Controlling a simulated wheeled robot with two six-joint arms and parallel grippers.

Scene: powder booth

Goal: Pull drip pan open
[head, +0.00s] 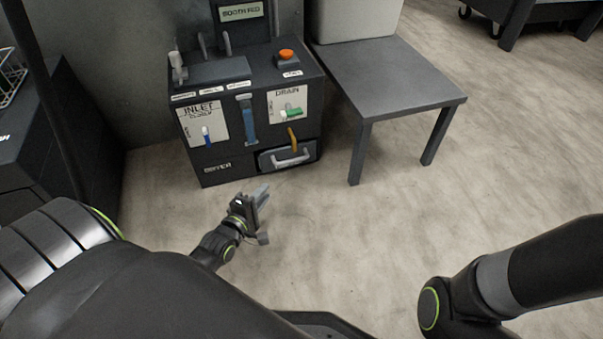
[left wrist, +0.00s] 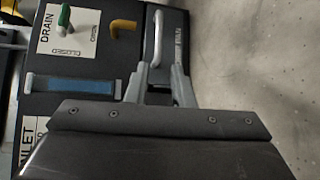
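The drip pan (head: 268,162) is a dark drawer front low on the right of the black booth cabinet, with a light grey bar handle (head: 291,160). I cannot tell whether it is fully shut. In the left wrist view the pan (left wrist: 172,28) and its handle (left wrist: 156,42) lie just beyond my fingertips. My left gripper (head: 262,195) is in front of the cabinet, apart from the handle in the head view. Its two fingers (left wrist: 160,78) are spread, with the near end of the handle lined up between them and nothing held. My right gripper is out of view.
Above the pan are a yellow drain spout (head: 292,138), a green drain lever (head: 291,112), a blue gauge (head: 247,118) and a blue inlet lever (head: 207,138). A grey table (head: 392,75) stands to the right. The floor (head: 330,220) before the cabinet is clear.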

